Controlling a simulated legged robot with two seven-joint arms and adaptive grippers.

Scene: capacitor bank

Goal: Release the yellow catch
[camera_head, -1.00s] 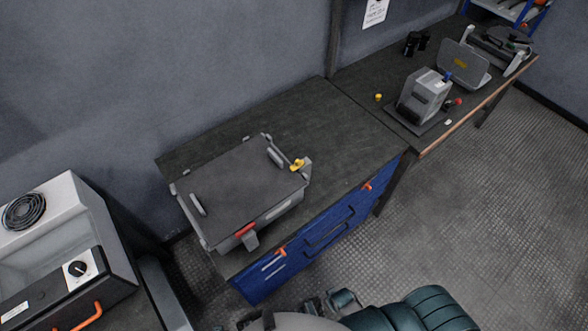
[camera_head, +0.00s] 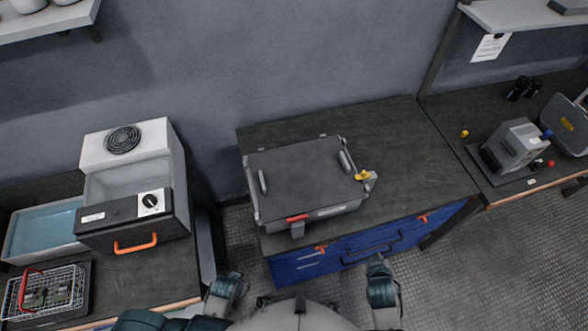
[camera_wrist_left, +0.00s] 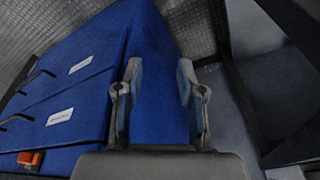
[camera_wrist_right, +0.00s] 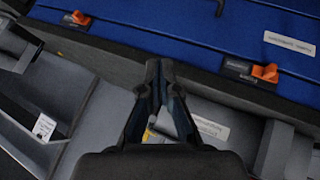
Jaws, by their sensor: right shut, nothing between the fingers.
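A grey case (camera_head: 300,175) with a dark flat lid and two grey handles sits on the dark bench. The yellow catch (camera_head: 361,175) is at its right side, on a grey bracket. A red catch (camera_head: 297,218) is on the case's front edge. My left gripper (camera_wrist_left: 158,95) is open and empty, with blue drawer fronts beyond it in the left wrist view. My right gripper (camera_wrist_right: 160,85) is shut and empty, before the bench edge and drawers in the right wrist view. In the head view both arms are low in front of the bench, apart from the case.
The blue drawers (camera_head: 350,252) with orange latches are below the bench. A grey-white machine with a fan (camera_head: 123,140) and a wire basket (camera_head: 45,292) stand at the left. A grey device (camera_head: 515,145) stands at the right. Bare bench top (camera_head: 385,125) lies behind and right of the case.

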